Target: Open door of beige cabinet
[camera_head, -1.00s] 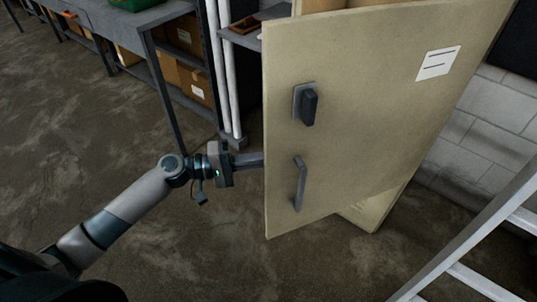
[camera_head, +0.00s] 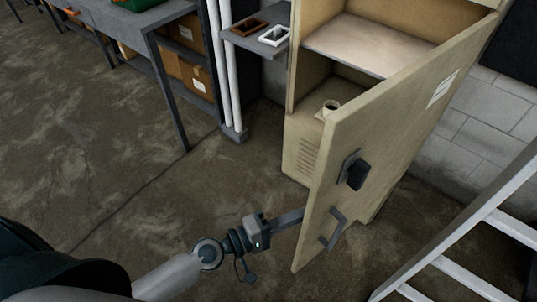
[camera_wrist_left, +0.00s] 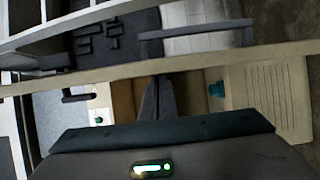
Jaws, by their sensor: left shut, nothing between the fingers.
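The beige cabinet (camera_head: 303,145) stands right of centre with its door (camera_head: 400,125) swung well open towards me, so its shelves show. The door's outer face carries a dark grey pull handle (camera_head: 332,229) and a dark latch (camera_head: 355,172) above it. My left gripper (camera_head: 300,214) is shut and empty. Its fingers reach the inner side of the door's free edge, low down; I cannot tell whether they touch. In the left wrist view, the dark fingers (camera_wrist_left: 158,100) point at the pale door edge (camera_wrist_left: 200,65). My right gripper is not in view.
A ladder (camera_head: 460,225) stands at the right, near the door. A small cup (camera_head: 331,105) sits inside the cabinet. White pipes (camera_head: 226,75) and a workbench (camera_head: 150,22) are behind to the left. The floor at left is clear.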

